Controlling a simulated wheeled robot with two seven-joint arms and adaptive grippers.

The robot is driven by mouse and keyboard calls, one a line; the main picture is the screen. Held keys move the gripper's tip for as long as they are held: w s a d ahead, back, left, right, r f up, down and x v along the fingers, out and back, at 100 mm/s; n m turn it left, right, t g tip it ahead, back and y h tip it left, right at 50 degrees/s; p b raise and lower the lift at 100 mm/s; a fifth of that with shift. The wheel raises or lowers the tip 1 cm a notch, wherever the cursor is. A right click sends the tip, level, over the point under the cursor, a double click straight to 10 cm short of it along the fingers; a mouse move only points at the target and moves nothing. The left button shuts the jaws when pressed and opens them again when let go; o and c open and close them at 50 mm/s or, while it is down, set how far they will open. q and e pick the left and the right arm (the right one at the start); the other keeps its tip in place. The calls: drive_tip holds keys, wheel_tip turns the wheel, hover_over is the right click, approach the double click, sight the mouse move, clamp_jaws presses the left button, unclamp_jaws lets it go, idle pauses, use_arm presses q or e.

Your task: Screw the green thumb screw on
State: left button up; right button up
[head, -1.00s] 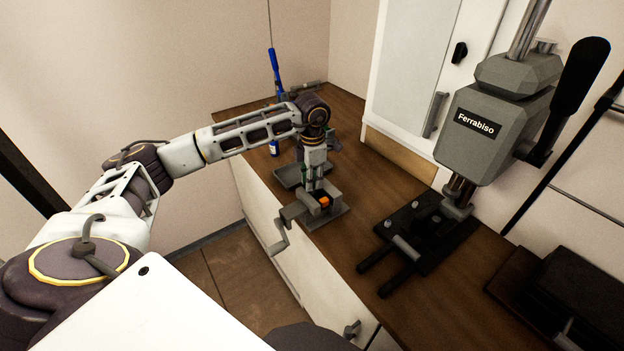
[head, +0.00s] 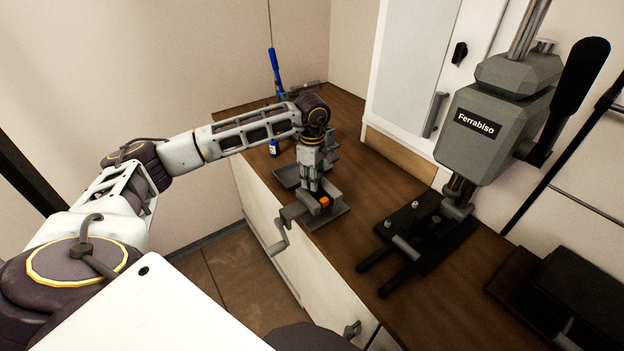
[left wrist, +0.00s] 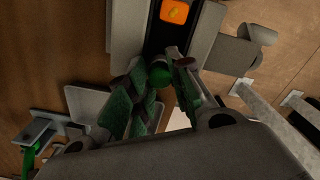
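The green thumb screw (left wrist: 160,74) shows in the left wrist view as a small green cylinder between my left fingertips, in front of the dark slot of the grey vise. My left gripper (left wrist: 158,66) has green-padded fingers that appear closed on both sides of the screw. In the head view, my left gripper (head: 313,183) points down at the grey vise (head: 333,213). An orange block (head: 324,201) sits in the vise and also shows in the left wrist view (left wrist: 175,11). The screw's lower end is hidden. My right gripper is out of view.
The Ferrabiso press (head: 490,130) stands to the right. The wooden counter (head: 372,205) is clear between vise and press. A vise crank (head: 275,235) overhangs the front edge.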

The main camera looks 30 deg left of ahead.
use_arm(q)
drive_tip(key=shift+o, duration=1.4)
drive_tip(key=n, duration=0.5)
drive_tip(key=shift+n, duration=0.3)
drive_tip(key=n, duration=0.5)
clamp_jaws()
drive_tip(key=shift+o, duration=1.3)
unclamp_jaws()
